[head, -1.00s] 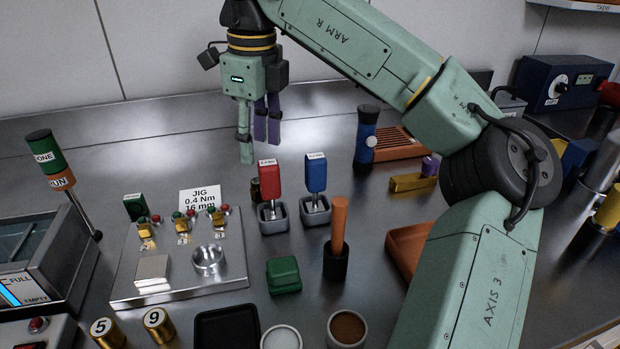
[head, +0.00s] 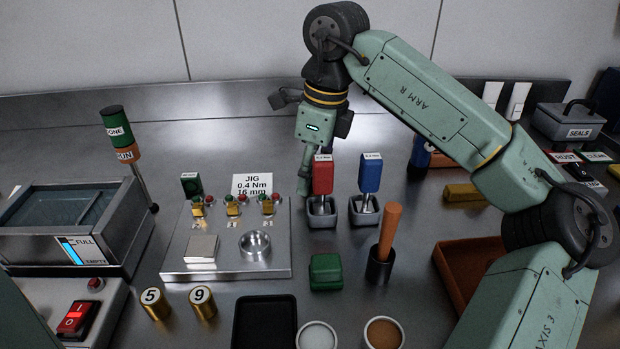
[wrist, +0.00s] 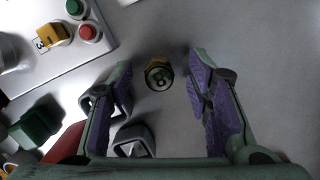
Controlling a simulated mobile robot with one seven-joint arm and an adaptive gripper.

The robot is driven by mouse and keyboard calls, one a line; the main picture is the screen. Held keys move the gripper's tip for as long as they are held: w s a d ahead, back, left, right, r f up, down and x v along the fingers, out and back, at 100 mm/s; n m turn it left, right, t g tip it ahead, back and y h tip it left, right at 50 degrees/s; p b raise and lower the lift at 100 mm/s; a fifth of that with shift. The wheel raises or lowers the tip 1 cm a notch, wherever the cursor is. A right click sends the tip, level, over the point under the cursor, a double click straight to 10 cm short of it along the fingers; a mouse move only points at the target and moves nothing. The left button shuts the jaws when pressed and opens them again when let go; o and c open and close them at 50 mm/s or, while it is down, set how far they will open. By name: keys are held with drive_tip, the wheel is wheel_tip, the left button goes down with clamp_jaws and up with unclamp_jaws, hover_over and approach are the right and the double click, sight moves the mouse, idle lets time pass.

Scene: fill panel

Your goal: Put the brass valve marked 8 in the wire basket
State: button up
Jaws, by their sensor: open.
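The brass valve marked 8 (wrist: 159,75) stands on the metal bench in the wrist view, its dark numbered top facing my camera. It lies between the purple pads of my open gripper (wrist: 160,62), with a gap on both sides. In the head view my gripper (head: 306,178) points down just left of the red-handled driver (head: 322,176), and the valve is hidden there. Two other brass valves, marked 5 (head: 155,304) and 9 (head: 203,302), stand at the front left.
The red and blue (head: 370,175) drivers stand in grey holders close to my gripper. The jig plate (head: 225,262) with buttons lies to the left. A green block (head: 326,272), a black tray (head: 265,338) and an orange-handled tool (head: 389,230) are in front.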

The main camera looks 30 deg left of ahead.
drive_tip(key=shift+f, duration=0.55)
clamp_jaws()
